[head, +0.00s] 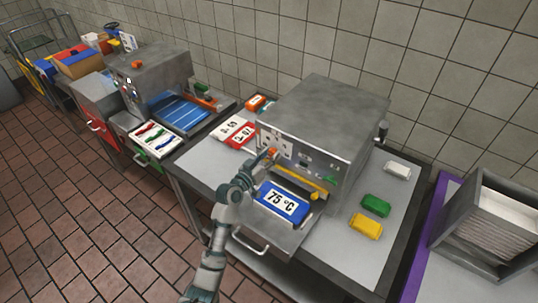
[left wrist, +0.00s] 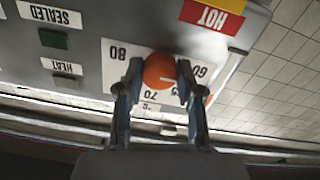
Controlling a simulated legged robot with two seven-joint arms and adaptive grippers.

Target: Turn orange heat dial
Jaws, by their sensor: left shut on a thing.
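The orange heat dial (left wrist: 159,72) sits on a white scale plate (left wrist: 116,53) with the numbers 60, 70 and 80, on the front of the grey metal machine (head: 318,118). A white pointer line shows on the dial. In the left wrist view my left gripper (left wrist: 156,84) has a finger on each side of the dial and is shut on it. In the head view my left gripper (head: 262,165) is at the machine's front face, and the dial (head: 272,152) shows just beyond it. My right gripper is in neither view.
A blue "75 °C" card (head: 283,201) lies on the open tray below the dial. A yellow bar (head: 302,186) is behind it. Green (head: 376,206), yellow (head: 366,227) and white (head: 397,170) blocks lie at the right. A "HOT" label (left wrist: 212,17) is near the dial.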

